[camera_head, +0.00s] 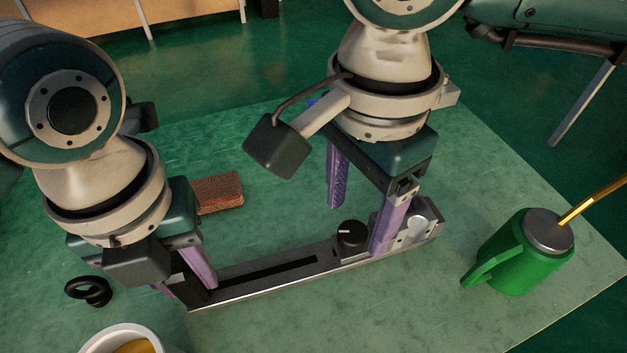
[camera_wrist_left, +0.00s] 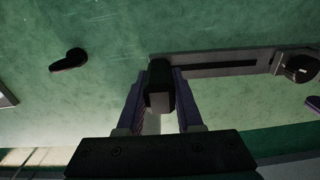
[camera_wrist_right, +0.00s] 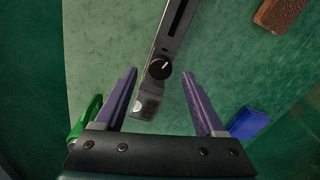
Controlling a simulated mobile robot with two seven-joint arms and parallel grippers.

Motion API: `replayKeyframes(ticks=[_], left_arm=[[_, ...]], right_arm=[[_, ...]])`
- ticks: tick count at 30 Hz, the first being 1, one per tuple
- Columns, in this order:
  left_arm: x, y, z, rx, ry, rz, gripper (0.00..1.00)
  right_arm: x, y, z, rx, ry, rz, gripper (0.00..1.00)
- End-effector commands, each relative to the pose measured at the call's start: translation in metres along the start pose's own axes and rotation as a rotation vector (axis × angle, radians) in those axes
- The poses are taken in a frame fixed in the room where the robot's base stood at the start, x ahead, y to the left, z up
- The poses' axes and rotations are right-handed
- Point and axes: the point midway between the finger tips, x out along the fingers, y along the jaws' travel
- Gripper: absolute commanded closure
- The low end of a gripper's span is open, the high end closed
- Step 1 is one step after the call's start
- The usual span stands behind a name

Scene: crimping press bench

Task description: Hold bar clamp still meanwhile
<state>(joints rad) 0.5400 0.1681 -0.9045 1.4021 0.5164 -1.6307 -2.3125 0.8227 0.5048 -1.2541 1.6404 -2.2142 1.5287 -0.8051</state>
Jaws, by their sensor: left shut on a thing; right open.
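The bar clamp (camera_head: 281,270) lies on the green bench top, a long metal bar with a dark slot, a black knob (camera_head: 351,235) and a metal end block at the right. My left gripper (camera_head: 186,278) is shut on the dark block at the clamp's left end; this block (camera_wrist_left: 159,86) shows between the purple fingers in the left wrist view. My right gripper (camera_head: 359,213) is open above the clamp's right end. In the right wrist view its fingers (camera_wrist_right: 160,95) stand apart on either side of the knob end, with a gap on both sides.
A green mug-like container (camera_head: 514,262) with a yellow rod stands at the right. A brown block (camera_head: 217,193) lies behind the clamp. A blue item (camera_wrist_right: 250,124) lies beside my right gripper.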

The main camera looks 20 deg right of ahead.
Motion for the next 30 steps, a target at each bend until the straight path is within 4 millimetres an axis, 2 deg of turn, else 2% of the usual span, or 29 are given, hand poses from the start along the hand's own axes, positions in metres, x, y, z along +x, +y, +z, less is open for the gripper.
replayKeyframes(ticks=[3,6,15,30], left_arm=[[0.001,0.001,0.000,0.000,0.001,0.002,1.00],[0.001,0.001,0.000,0.000,0.001,0.002,1.00],[0.001,0.001,0.000,0.000,0.001,0.002,1.00],[0.001,0.001,0.000,0.000,0.001,0.002,1.00]], right_arm=[[0.016,0.000,0.001,0.001,-0.001,0.002,0.28],[0.022,0.000,0.000,0.001,-0.001,0.000,0.28],[0.025,0.000,0.000,0.000,0.000,-0.001,0.28],[0.024,0.000,0.000,0.001,0.000,-0.001,0.84]])
